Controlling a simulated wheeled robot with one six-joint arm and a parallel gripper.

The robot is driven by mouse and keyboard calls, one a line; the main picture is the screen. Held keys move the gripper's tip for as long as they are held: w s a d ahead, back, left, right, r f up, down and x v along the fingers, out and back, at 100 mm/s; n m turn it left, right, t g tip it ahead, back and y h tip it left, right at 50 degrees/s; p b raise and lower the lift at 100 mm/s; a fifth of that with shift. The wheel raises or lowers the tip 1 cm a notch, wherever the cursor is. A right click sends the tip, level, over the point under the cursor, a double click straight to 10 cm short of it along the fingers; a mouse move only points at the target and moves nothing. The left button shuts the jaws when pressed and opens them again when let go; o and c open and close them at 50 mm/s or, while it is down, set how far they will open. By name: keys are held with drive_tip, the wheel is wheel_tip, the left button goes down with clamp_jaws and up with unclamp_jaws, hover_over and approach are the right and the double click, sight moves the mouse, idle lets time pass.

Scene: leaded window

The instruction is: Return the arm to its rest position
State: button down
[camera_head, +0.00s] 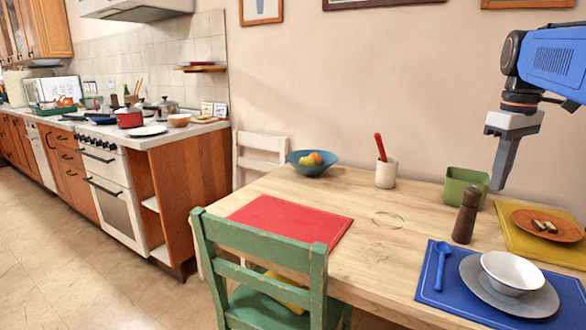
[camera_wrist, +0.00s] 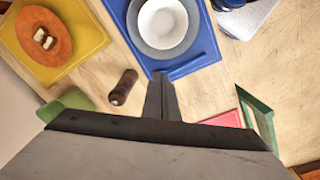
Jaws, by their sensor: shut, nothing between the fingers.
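My blue and grey arm hangs in from the upper right of the head view. My gripper (camera_head: 500,186) points down above the table, between the green square pot and the yellow placemat, with its fingers together and nothing between them. In the wrist view, my gripper (camera_wrist: 162,82) shows its fingertips shut near the edge of the blue placemat. The wooden table (camera_head: 375,250) lies below it. I cannot tell the exact height of the fingertips above the table.
Near my gripper are the green pot (camera_head: 462,184), a dark pepper mill (camera_head: 466,216), an orange plate (camera_head: 530,214) on a yellow mat and a white bowl (camera_head: 513,270) on a blue mat (camera_head: 432,284). A green chair (camera_head: 260,262) stands in front. Air above the table is clear.

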drive_tip(key=s+a+f+m+t, duration=0.2)
drive_tip(key=s+a+f, duration=0.6)
drive_tip(key=f, duration=0.4)
drive_tip(key=s+a+f+m+t, duration=0.2)
drive_tip(key=s+a+f, duration=0.7)
drive_tip(key=f, duration=0.4)
drive_tip(key=shift+a, duration=0.85)
